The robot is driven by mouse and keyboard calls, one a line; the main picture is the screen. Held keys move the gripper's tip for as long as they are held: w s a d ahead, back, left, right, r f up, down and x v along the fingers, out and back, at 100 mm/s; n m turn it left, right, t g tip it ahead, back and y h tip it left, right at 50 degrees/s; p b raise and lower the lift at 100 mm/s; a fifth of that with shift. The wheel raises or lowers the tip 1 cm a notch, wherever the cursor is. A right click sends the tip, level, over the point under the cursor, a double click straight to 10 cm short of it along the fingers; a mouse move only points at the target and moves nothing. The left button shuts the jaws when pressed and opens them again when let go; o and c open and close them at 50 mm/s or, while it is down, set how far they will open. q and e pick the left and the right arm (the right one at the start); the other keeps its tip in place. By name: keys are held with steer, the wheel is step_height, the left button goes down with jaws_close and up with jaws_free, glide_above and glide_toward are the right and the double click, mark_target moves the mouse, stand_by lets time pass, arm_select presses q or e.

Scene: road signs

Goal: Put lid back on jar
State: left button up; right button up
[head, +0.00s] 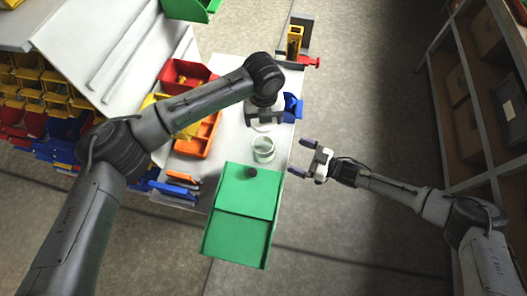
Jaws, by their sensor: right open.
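A clear glass jar (263,151) stands upright on the white table, just behind the green box. My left gripper (264,120) points down beyond the jar, apart from it in the picture. A pale, thin round shape shows under its fingers; I cannot tell if this is the lid or if the fingers grip it. My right gripper (298,157) is open and empty, to the right of the jar, near the table's right edge, its fingers pointing left. No lid can be made out for sure.
A green box (240,220) with a small dark round thing (252,172) is in front of the jar. Red (185,75) and orange (197,136) bins are to the left. A blue bin (292,107) is at the table's right edge. Open floor lies to the right.

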arm_select(q)
step_height(320, 180, down, 4)
steer(key=b, duration=0.3)
steer(key=shift+s+f, duration=0.1)
steer(key=shift+s, duration=0.05)
steer(key=shift+f+b, duration=0.4)
steer(key=shift+b, duration=0.05)
arm_select(e)
steer(key=shift+s+f, duration=0.1)
steer(key=shift+f, duration=2.4)
steer(key=x, duration=1.2)
steer(key=shift+a+r, duration=0.1)
steer(key=shift+r, duration=0.05)
steer(key=c, duration=1.1)
arm_select(q)
glide_above(263, 135)
steer(key=s, duration=0.3)
steer(key=shift+d+f, duration=0.1)
steer(key=shift+f, duration=2.45)
arm_select(e)
steer(key=shift+o, duration=0.2)
